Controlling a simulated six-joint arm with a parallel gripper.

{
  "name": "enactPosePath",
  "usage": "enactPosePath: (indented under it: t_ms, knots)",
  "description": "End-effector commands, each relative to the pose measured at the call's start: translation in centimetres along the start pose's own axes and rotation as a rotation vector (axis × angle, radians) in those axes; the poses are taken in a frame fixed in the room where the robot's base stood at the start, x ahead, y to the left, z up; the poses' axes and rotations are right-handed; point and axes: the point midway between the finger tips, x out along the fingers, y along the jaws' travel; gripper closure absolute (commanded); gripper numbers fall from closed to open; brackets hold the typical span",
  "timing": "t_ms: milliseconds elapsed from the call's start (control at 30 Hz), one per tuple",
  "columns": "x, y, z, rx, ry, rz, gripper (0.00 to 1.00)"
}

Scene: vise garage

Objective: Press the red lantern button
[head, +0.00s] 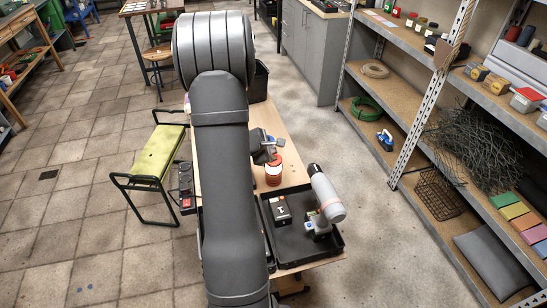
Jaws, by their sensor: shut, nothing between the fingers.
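A small cylinder with a red top, a pale band and a red base (273,175) stands upright on the wooden table, behind the black tray. It looks like the red lantern. Its button is too small or hidden to make out. My gripper (274,158) is shut and empty, right at the lantern's upper rim, and hides part of its top. I cannot tell whether it touches the lantern.
In front, a black tray (263,222) holds a dark box with a white label (281,209), a pale bottle with a black cap (328,197) and a small yellow-blue item. A dark strip (186,186) lies left. Shelves (415,180) stand right. My arm hides the table's middle.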

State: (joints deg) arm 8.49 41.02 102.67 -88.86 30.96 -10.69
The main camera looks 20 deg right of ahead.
Motion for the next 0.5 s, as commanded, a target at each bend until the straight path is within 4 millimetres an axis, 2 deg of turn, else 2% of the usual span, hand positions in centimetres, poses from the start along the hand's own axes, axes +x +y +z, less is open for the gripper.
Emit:
enactPosePath:
  t_ms: [500]
  knots:
    - [-3.2,2.3,2.3,0.002,-0.001,0.002,1.0]
